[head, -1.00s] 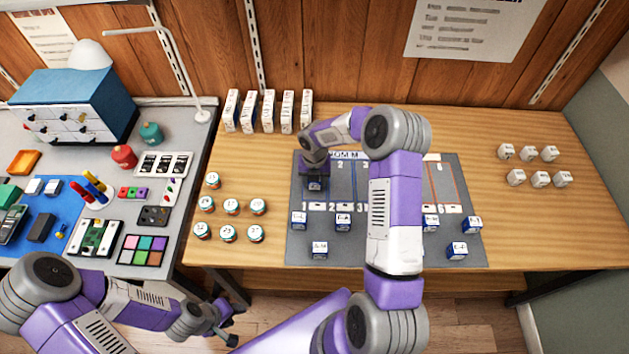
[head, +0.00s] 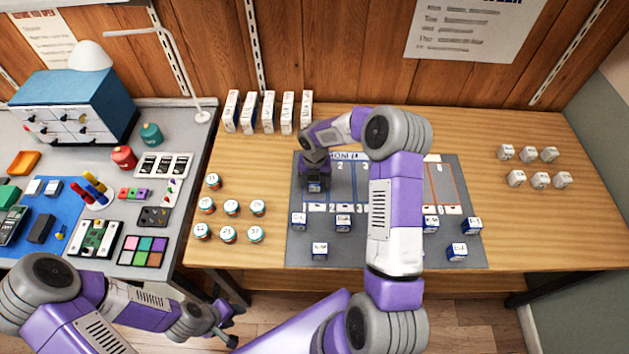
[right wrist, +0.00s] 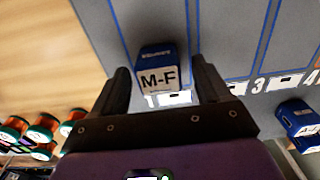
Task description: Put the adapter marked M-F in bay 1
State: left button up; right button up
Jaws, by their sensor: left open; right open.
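The adapter marked M-F (right wrist: 158,78) is a blue block with a white label. In the right wrist view it stands on the grey mat between two blue lines, in the bay with number 1 at its front. It also shows in the head view (head: 314,187), partly hidden under my right gripper (head: 315,170). My right gripper is open in the right wrist view (right wrist: 160,68), its fingers on either side of the adapter with gaps. My left gripper (head: 228,330) is open and empty, low at the left, away from the mat.
Several other blue adapters stand on the grey mat (head: 300,255), in front of the bays; one (right wrist: 300,122) is at right in the wrist view. Round tins (head: 231,207) stand left of the mat, white boxes (head: 268,110) behind, white blocks (head: 540,180) at right. My right arm hides the middle bays.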

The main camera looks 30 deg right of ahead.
notch_tip(320, 180, up, 11)
jog(key=p, duration=0.1)
jog(key=shift+r+p, duration=0.15)
jog(key=shift+p, duration=0.2)
jog(key=shift+r, duration=0.1)
